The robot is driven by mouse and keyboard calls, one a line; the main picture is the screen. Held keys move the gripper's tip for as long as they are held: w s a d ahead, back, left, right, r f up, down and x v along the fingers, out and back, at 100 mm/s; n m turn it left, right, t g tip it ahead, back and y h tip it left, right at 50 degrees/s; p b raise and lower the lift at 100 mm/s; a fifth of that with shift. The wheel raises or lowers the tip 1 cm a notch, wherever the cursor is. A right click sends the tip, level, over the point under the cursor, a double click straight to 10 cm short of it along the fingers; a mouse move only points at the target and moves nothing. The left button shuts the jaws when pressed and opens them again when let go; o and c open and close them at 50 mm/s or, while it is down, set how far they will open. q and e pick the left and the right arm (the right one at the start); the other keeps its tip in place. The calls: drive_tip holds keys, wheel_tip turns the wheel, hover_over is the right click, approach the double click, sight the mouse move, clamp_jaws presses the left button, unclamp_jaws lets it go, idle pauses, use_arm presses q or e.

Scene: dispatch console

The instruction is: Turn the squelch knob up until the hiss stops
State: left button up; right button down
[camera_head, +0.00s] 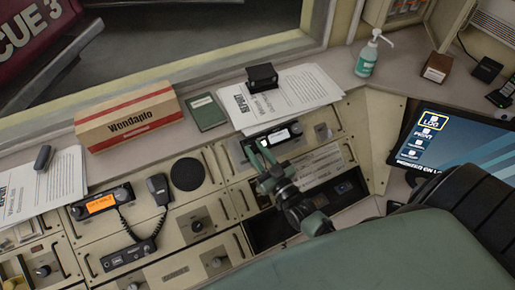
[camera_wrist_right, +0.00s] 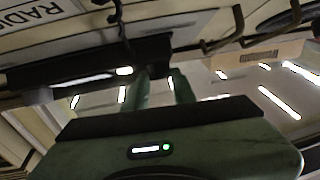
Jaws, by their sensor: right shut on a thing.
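My right gripper (camera_head: 256,147) reaches up to a black radio unit (camera_head: 280,136) with a small white-lit display, set in the sloping console. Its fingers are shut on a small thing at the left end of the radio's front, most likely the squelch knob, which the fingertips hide. In the right wrist view the two green fingers (camera_wrist_right: 160,82) meet the dark radio front (camera_wrist_right: 95,76), close beside its lit display. The knob's pointer or setting cannot be seen. My left gripper is not in view.
Papers and a black box (camera_head: 262,77) lie just above the radio. A Wendaplo carton (camera_head: 128,118), a green book (camera_head: 206,113) and a pump bottle (camera_head: 366,60) stand on the ledge. An orange-lit radio (camera_head: 101,205) with a handset (camera_head: 158,188) is at left. A monitor (camera_head: 455,140) is at right.

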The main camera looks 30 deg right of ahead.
drive_tip(key=shift+a+m+h, duration=0.15)
drive_tip(key=shift+m+h, duration=0.7)
drive_tip(key=shift+a+m+h, duration=0.1)
drive_tip(key=shift+m+h, duration=0.75)
drive_tip(key=shift+h, duration=0.4)
drive_tip(key=c, duration=1.1)
unclamp_jaws()
drive_tip(key=shift+c, duration=0.2)
drive_tip(key=b+v, duration=0.2)
drive_tip(key=v, duration=0.4)
drive_tip(key=shift+s+f, duration=0.15)
drive_tip(key=shift+s, duration=0.15)
drive_tip(key=shift+s+a, duration=0.1)
drive_tip(key=shift+s, duration=0.45)
